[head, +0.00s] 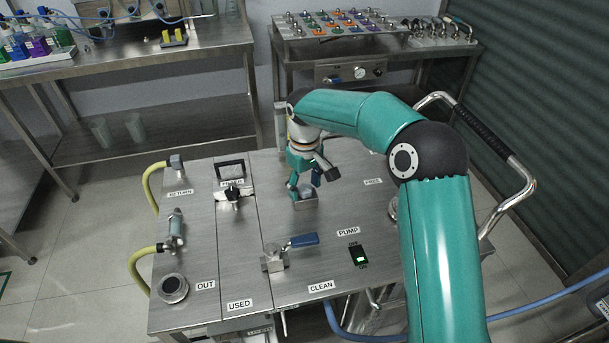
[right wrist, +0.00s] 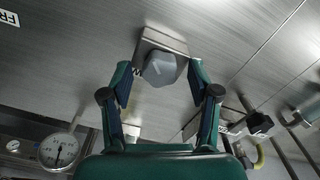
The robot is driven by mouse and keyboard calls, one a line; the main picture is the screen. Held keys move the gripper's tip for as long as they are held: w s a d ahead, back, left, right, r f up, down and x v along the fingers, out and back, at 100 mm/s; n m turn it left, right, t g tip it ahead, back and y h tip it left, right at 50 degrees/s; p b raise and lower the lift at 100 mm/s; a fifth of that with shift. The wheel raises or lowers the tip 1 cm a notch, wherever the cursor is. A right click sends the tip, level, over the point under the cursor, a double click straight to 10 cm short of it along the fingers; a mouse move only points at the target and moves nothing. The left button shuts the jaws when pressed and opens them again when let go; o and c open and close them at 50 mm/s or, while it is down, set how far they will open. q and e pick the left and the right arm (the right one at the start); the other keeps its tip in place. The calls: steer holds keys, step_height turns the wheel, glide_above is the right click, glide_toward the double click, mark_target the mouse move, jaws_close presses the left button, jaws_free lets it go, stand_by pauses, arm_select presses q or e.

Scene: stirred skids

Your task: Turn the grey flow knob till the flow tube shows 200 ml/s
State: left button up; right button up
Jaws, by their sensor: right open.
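The grey flow knob (head: 306,190) sits on a small metal block (head: 306,203) on the steel skid top. In the right wrist view the knob (right wrist: 160,70) is a rounded grey cap with a paler mark, in front of its block (right wrist: 163,40). My right gripper (head: 304,182) is open above the knob, with a finger on either side and visible gaps between. The flow tube (head: 175,230) is a short clear tube at the skid's left, between yellow hoses; its reading is too small to tell. My left gripper is out of view.
A blue-handled valve (head: 300,242) and a lit green pump switch (head: 358,256) are in front of the knob. A black-handled filter part (head: 231,178) stands to its left. Skid top around the knob is mostly bare.

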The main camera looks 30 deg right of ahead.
step_height(320, 180, up, 12)
stand_by(0.5)
steer(key=shift+f, duration=0.15)
